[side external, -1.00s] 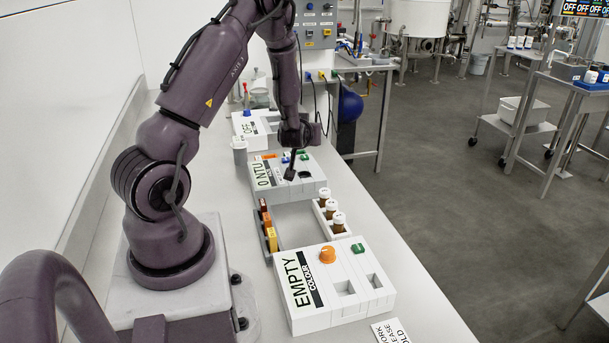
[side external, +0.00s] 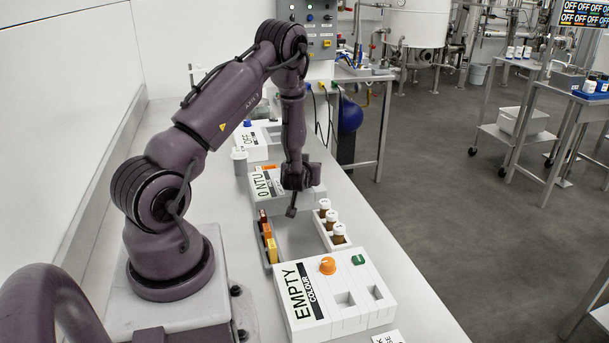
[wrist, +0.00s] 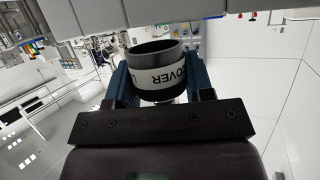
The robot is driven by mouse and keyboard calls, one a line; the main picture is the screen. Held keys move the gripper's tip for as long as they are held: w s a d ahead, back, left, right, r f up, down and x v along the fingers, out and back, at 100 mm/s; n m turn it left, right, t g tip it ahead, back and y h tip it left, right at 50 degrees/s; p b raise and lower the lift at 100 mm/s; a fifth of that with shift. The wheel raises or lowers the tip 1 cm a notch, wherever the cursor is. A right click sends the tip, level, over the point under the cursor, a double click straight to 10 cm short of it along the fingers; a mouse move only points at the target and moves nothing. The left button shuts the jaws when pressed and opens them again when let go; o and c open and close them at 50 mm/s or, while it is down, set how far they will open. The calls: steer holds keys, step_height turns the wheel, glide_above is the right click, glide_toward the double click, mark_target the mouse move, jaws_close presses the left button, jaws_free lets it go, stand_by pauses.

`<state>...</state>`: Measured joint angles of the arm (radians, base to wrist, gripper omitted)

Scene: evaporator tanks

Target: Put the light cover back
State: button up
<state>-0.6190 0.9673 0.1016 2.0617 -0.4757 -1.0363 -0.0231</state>
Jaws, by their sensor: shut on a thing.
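The light cover (wrist: 158,56) is a black cup-like cylinder with a white band reading "COVER". In the wrist view it sits between the two fingers of my gripper (wrist: 161,84), which is shut on it. In the side view my gripper (side external: 292,205) points down with the small dark cover at its tip. It hangs in front of the white "0 NTU" instrument (side external: 262,198), over the table space between the two racks. The arm and gripper hide part of that instrument's top, so I cannot see its well clearly.
A white rack of brown vials with white caps (side external: 335,233) stands right of the gripper. A dark rack with orange and yellow pieces (side external: 267,240) stands left. The "EMPTY COLOUR" box (side external: 335,315) is nearer, and an "OFF" box (side external: 252,152) stands behind.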

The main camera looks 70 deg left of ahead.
steer(key=shift+f, duration=0.65)
steer(key=shift+f, duration=0.2)
steer(key=o, duration=1)
